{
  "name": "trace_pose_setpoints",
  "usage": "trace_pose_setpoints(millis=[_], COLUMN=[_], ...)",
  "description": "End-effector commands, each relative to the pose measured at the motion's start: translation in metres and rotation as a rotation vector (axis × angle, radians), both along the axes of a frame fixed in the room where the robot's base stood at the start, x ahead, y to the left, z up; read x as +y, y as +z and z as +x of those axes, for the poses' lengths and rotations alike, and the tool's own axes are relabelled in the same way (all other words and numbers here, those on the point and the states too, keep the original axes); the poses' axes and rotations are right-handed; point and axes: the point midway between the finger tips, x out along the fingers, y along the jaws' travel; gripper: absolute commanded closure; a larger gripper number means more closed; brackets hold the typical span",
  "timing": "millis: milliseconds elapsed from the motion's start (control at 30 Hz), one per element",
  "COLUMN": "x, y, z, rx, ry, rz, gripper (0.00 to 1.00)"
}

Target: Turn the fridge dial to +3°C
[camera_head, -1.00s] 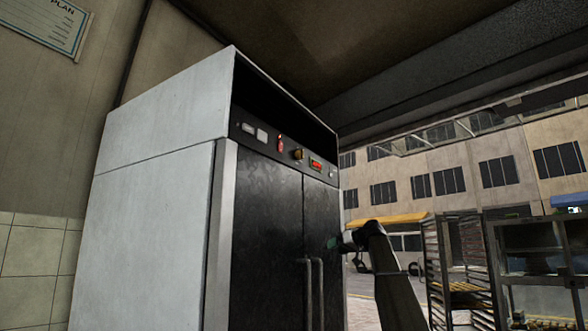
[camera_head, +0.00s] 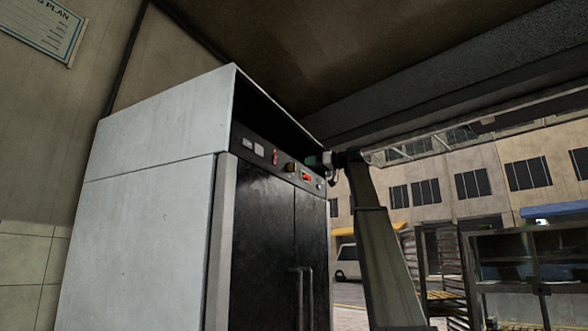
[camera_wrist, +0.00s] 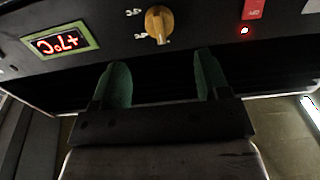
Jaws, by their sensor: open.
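The fridge (camera_head: 150,220) is a tall grey cabinet with dark doors and a black control strip on top. The brass dial (camera_head: 291,167) sits on that strip, beside a red-lit display (camera_head: 307,177). In the wrist view, which is upside down, the dial (camera_wrist: 158,24) shows at the top middle. The display (camera_wrist: 60,43) there appears to read +7°C. My gripper (camera_head: 318,160) is at strip level, at the right end of the fridge front. Its green fingers (camera_wrist: 162,72) are apart and empty, pointing at the strip, with the dial beyond their tips and not between them.
A red switch (camera_head: 275,155) and white switches sit left of the dial. Two vertical door handles (camera_head: 304,295) stick out below. A rack (camera_head: 445,265) and a dark glass-fronted cabinet (camera_head: 515,260) stand at the right. An open street side lies behind.

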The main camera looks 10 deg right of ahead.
Motion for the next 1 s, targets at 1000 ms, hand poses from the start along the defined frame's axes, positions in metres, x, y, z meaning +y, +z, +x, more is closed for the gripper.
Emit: trace_pose_setpoints(millis=[1000], x=[0.070], y=[-0.001], z=[0.052], rx=[0.001], ry=[-0.002], rz=[0.001], gripper=[0.53])
